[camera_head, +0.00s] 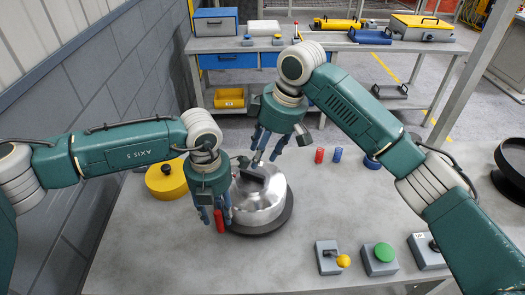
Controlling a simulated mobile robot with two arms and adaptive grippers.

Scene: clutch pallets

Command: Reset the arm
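My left gripper (217,216) points down at the left edge of a silver metal dome (262,200) with a black handle on top. A red cylinder (220,222) shows between its blue fingers; I cannot tell whether they grip it or it stands behind them. My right gripper (268,147) is above the dome's handle (254,173). Its blue fingers are apart and nothing shows between them. The dome sits on a dark round base (270,229) on the grey table (160,250).
A yellow round container (166,181) stands at the left. Control boxes, including a green button (384,252), line the front right. A workbench (345,44) is behind.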

